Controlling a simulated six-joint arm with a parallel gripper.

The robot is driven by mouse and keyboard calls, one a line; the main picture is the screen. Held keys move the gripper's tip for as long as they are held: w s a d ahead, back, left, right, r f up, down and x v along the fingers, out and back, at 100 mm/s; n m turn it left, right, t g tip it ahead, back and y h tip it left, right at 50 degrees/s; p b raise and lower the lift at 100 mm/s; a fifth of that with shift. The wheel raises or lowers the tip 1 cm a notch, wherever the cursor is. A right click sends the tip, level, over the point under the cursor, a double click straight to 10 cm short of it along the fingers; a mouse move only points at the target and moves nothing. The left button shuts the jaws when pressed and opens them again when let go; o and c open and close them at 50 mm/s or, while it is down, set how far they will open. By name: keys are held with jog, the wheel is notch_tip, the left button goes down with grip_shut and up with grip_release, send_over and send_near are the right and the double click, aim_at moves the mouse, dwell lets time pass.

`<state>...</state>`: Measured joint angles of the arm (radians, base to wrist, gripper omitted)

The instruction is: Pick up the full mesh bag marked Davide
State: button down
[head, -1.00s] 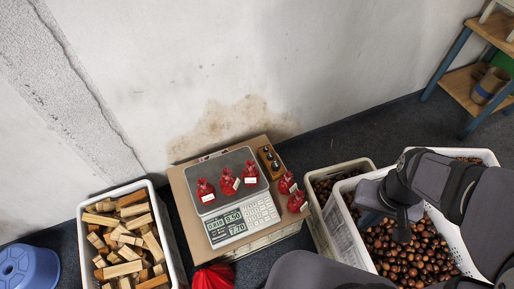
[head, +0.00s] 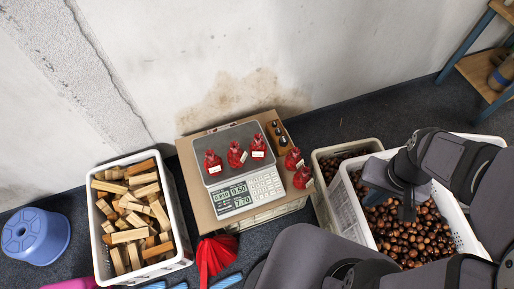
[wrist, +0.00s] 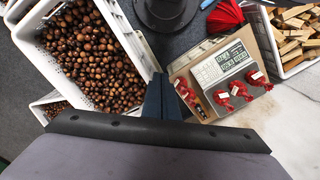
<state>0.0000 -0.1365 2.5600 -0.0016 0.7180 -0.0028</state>
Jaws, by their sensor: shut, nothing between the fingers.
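Several small red mesh bags with white tags are in the head view. Three of them (head: 236,155) stand in a row on the pan of the scale (head: 215,180). Two more (head: 298,168) are just right of the scale on the cardboard box top. The tag writing is too small to read, so I cannot tell which bag is marked Davide. In the wrist view the bags (wrist: 238,89) are right of my fingers. My gripper (head: 407,214) is shut and empty, above the chestnut crate, right of the bags; its closed fingers show in the wrist view (wrist: 159,94).
White crates (head: 348,222) of chestnuts stand right of the scale. A crate of wood pieces (head: 185,258) stands at left, near a blue stool (head: 37,236). A red mesh bundle (head: 212,256) lies at the front. A wooden weight block (head: 279,134) is by the pan. A shelf (head: 478,75) stands far right.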

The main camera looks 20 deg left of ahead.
dwell(0.3)
jog(key=c, duration=1.6)
grip_release()
jog(key=shift+c, duration=0.2)
jog(key=w+a+f+n+t+y+b, duration=0.25)
jog(key=w+a+f+t+b, duration=0.55)
jog(key=w+a+f+b, duration=1.35)
jog(key=t+b, duration=0.8)
jog(key=b, duration=1.3)
send_near(258, 144)
jog(key=w+d+f, duration=0.1)
jog(key=w+d, duration=0.2)
jog(key=w, duration=0.2)
jog(key=s+a+t+b, duration=0.2)
jog(key=a, duration=0.1)
jog(key=shift+y, duration=0.45)
jog(key=shift+w+a+f+b, duration=0.1)
jog(key=shift+w+a+b, duration=0.35)
jog(key=shift+w, duration=0.85)
jog(key=shift+w+a+f+b, duration=0.15)
jog(key=shift+w+b, duration=0.45)
jog(key=shift+w, duration=0.65)
jog(key=shift+w+a+f+b, duration=0.1)
jog(key=shift+w+a+b, duration=0.35)
jog(key=shift+w, duration=0.85)
